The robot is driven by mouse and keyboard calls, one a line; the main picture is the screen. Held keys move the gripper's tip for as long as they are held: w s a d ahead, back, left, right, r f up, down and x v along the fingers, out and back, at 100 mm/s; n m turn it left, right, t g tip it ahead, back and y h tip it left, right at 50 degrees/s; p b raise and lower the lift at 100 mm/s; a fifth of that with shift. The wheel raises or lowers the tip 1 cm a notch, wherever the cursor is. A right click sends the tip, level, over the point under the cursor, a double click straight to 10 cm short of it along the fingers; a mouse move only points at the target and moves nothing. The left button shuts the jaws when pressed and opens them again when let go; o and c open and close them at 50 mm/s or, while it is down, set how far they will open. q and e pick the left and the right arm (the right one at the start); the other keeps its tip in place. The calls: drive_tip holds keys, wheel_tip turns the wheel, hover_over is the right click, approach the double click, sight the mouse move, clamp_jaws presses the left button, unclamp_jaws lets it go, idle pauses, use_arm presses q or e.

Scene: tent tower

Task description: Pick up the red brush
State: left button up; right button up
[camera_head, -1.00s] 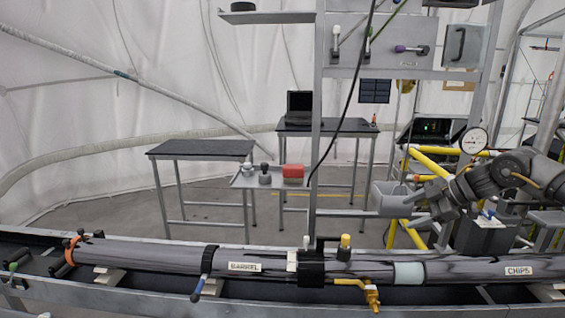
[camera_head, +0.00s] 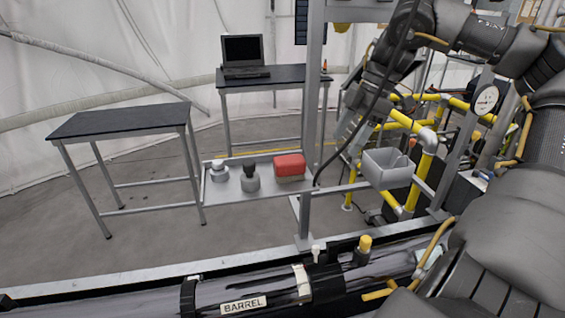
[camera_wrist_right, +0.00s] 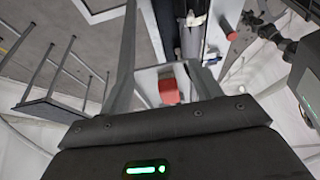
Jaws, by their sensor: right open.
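The red brush (camera_head: 289,166) is a red block with a pale underside. It lies on the right part of a small grey metal tray (camera_head: 232,197) in the head view. My right gripper (camera_head: 346,138) is open, with its fingers pointing down and to the left. It is to the right of the brush and above the tray's level, apart from the brush. In the right wrist view the red brush (camera_wrist_right: 169,92) shows small beyond my fingers, partly cut off by the gripper body. My left gripper is not in view.
A dark-knobbed grey piece (camera_head: 250,180) and a pale-topped one (camera_head: 219,172) stand left of the brush. A metal post (camera_head: 314,110) rises right beside the tray. A grey bin (camera_head: 388,168) and a hanging black cable (camera_head: 353,135) are close to my right gripper.

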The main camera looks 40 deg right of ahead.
drive_tip(key=p, duration=0.4)
approach(290, 159)
wheel_tip(290, 159, down, 5)
drive_tip(key=shift+w+r, duration=0.1)
drive_tip(key=shift+w+a, duration=0.25)
drive_tip(key=shift+a, duration=0.15)
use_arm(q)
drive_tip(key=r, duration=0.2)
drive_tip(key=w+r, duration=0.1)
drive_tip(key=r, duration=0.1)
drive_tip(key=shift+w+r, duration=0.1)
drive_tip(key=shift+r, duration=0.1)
use_arm(e)
drive_tip(key=shift+w+a, duration=0.15)
drive_tip(key=shift+a, duration=0.15)
drive_tip(key=p+x, duration=0.2)
drive_tip(key=x, duration=0.2)
drive_tip(key=shift+w+a+f, duration=0.1)
drive_tip(key=shift+a+f, duration=0.1)
drive_tip(key=shift+f, duration=0.4)
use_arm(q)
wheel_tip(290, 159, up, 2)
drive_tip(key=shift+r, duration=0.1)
